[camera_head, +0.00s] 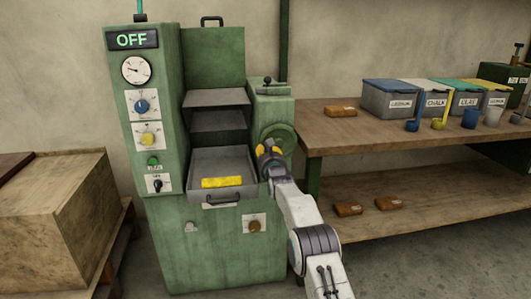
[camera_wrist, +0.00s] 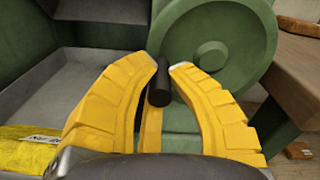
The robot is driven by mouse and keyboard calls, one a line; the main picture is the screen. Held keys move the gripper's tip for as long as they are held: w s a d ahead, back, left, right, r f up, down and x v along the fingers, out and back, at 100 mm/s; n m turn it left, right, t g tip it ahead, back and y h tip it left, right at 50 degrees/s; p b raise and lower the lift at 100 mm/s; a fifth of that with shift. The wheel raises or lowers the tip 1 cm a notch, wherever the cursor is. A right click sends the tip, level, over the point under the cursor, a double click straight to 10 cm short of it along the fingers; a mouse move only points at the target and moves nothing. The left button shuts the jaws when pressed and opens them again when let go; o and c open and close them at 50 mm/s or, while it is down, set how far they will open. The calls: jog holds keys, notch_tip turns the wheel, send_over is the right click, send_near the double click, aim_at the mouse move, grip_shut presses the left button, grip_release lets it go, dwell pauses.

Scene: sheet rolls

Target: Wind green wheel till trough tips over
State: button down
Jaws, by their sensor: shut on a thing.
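The green wheel (camera_head: 283,137) is on the right side of the green machine. In the wrist view the wheel (camera_wrist: 245,40) fills the upper right, with a hub at its middle and a black handle (camera_wrist: 159,88) near its lower left rim. My gripper (camera_head: 266,149) is at the wheel; its yellow fingers (camera_wrist: 162,75) are shut around the black handle. The grey trough (camera_head: 225,165) sits at the machine's front, just left of my gripper, and looks level. A yellow bar (camera_head: 222,182) with lettering lies in it. My gripper hides part of the wheel.
The machine's panel (camera_head: 132,40) reads OFF. A wooden bench (camera_head: 345,137) with labelled bins (camera_head: 393,98), small cups and brown blocks stands close on the right. A wooden crate (camera_head: 60,200) is at the left. Floor shows between machine and bench.

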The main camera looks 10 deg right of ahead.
jog(key=shift+a+r, duration=0.1)
jog(key=shift+r, duration=0.4)
jog(key=c, duration=1.4)
grip_release()
jog(key=shift+o, duration=1.2)
jog(key=shift+f, duration=0.25)
jog(key=shift+s+f, duration=0.1)
jog(key=shift+s, duration=0.1)
jog(key=s, duration=1.1)
jog(key=shift+s, duration=0.25)
jog(key=shift+r, duration=0.2)
